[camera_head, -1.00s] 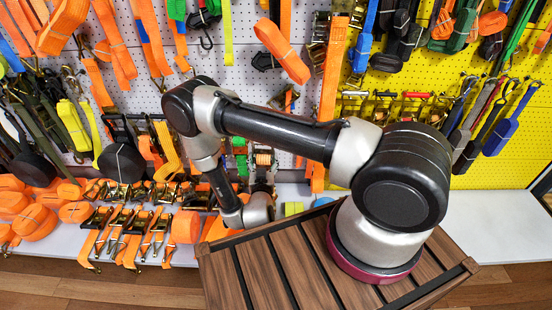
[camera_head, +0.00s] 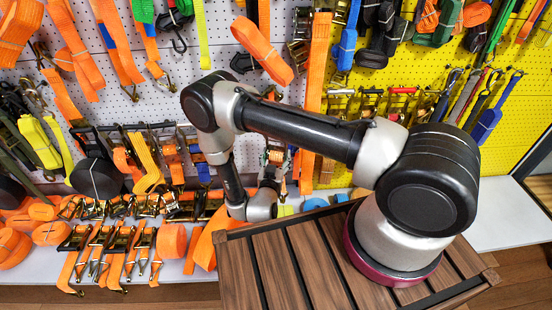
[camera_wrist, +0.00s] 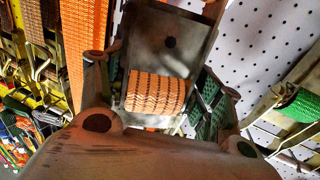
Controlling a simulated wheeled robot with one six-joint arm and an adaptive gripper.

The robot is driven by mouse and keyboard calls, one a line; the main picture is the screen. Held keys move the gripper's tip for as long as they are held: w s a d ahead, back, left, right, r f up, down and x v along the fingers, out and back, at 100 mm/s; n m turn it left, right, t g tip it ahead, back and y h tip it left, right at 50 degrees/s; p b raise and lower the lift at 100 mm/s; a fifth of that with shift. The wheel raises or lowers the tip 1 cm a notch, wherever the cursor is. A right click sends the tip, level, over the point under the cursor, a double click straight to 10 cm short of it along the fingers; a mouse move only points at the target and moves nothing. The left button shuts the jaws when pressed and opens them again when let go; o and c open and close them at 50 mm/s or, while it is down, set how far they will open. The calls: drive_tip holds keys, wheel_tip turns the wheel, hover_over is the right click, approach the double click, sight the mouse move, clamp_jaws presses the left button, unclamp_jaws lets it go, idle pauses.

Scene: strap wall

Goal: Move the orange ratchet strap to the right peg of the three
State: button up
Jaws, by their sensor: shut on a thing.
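The orange ratchet strap (camera_wrist: 157,92) sits between my gripper's fingers in the wrist view, its orange webbing wound in a dark metal frame. My gripper (camera_wrist: 158,105) is shut on it, with a finger at each side. In the head view a small orange-and-metal piece (camera_head: 275,157), likely the same strap, shows just above my wrist in front of the wall. I cannot make out the three pegs clearly in either view.
A green strap (camera_wrist: 300,105) hangs on a wire hook to the right in the wrist view. A long orange strap (camera_head: 316,75) hangs close beside my wrist. Orange rolls and ratchets crowd the shelf at left; the white shelf (camera_head: 500,212) at right is bare.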

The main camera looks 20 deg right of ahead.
drive_tip(key=w+d+f, duration=0.1)
drive_tip(key=w, duration=0.8)
drive_tip(key=shift+d+f, duration=0.35)
drive_tip(key=shift+f, duration=0.05)
idle(0.5)
idle(0.7)
drive_tip(key=o, duration=1.9)
drive_tip(key=shift+s+f, duration=0.1)
drive_tip(key=shift+f, duration=0.05)
drive_tip(key=v, duration=1.2)
